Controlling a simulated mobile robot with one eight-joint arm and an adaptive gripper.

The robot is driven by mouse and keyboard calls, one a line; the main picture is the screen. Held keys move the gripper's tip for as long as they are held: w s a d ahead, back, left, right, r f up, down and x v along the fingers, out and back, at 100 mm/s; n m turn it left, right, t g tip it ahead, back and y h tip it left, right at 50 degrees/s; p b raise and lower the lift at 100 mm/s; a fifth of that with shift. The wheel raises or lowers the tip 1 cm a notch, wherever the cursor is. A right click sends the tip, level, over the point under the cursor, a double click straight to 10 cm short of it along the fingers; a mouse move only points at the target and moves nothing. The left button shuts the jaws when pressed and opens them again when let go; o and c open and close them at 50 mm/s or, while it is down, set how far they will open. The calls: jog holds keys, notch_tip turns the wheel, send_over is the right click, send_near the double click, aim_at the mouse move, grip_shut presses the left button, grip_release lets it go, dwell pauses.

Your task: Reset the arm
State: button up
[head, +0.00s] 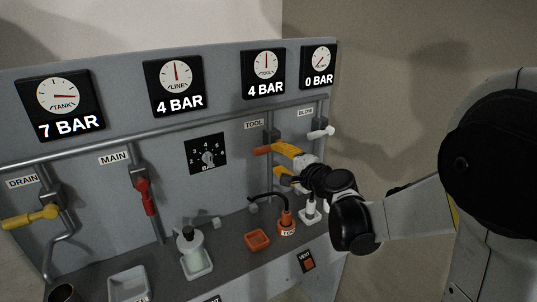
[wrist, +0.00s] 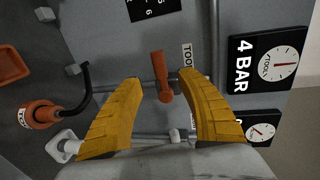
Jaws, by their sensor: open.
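My arm reaches in from the right in the head view. My gripper (head: 280,160) is at the panel by the TOOL valve, its yellow fingers apart. In the wrist view my gripper (wrist: 160,81) is open, with one finger on each side of the orange TOOL valve handle (wrist: 159,66). Nothing is clamped between the fingers. The handle also shows in the head view (head: 262,150), just left of the upper finger. Whether a finger touches it I cannot tell.
The grey panel carries a red MAIN handle (head: 147,196), a yellow DRAIN handle (head: 30,217) and a white BLOW handle (head: 321,133). An orange TOOL fitting (head: 287,222) with a black hose and a white bottle (head: 189,241) stand on the ledge below. Gauges line the top.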

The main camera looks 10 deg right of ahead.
jog(key=shift+v, duration=1.05)
